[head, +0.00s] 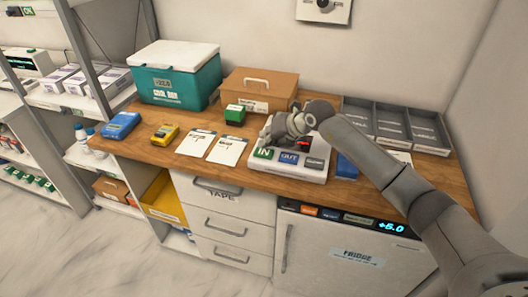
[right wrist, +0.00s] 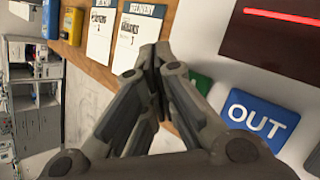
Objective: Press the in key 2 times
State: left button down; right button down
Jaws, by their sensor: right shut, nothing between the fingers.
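The green IN key (head: 263,153) is the leftmost of three keys on a white key unit (head: 296,172) on the wooden counter. The blue OUT key (head: 289,158) is beside it, then a dark grey key (head: 314,163). My right gripper (head: 267,136) is shut and empty, just above and behind the IN key in the head view. In the right wrist view its shut fingertips (right wrist: 152,52) hide most of the green key (right wrist: 200,82), and the OUT key (right wrist: 257,118) is plain to see. I cannot tell whether the fingers touch the key. My left gripper is out of view.
Two paper sheets (head: 226,149) lie left of the key unit. A small green box (head: 235,114), a brown case (head: 260,87) and a teal cooler (head: 176,82) stand behind. Grey trays (head: 396,127) are at the right. A fridge (head: 345,250) is under the counter.

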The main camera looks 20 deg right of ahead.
aim_at(266, 150)
jog(key=shift+f, duration=0.1)
jog(key=shift+f+b, duration=0.3)
jog(key=shift+f, duration=0.05)
jog(key=shift+f+b, duration=0.35)
jog(key=shift+f, duration=0.25)
dwell(0.9)
jog(key=shift+r, duration=0.15)
jog(key=shift+r+p, duration=0.65)
jog(key=shift+r, duration=0.2)
jog(key=shift+r+p, duration=1.7)
jog(key=shift+r, duration=0.85)
